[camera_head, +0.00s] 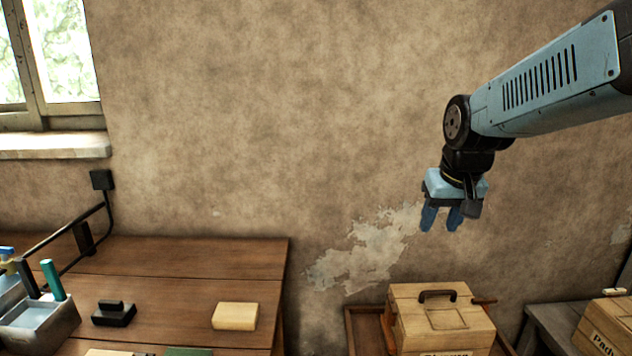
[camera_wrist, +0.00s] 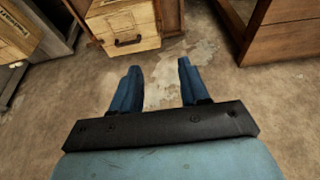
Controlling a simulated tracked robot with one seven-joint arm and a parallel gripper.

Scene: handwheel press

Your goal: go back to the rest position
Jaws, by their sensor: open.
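My gripper (camera_head: 441,218) hangs from my raised arm at the right of the head view, its fingers pointing down. It is in the air in front of the wall, above and apart from the wooden box below it. In the wrist view my gripper (camera_wrist: 160,88) shows two blue fingers spread apart with nothing between them. No handwheel or press can be made out in either view.
A wooden table (camera_head: 190,260) at left bears a grey holder (camera_head: 45,325), a black block (camera_head: 113,314) and a pale block (camera_head: 235,316). A wooden box (camera_head: 440,318) with a dark handle stands below my gripper. Another box (camera_head: 606,328) is at far right.

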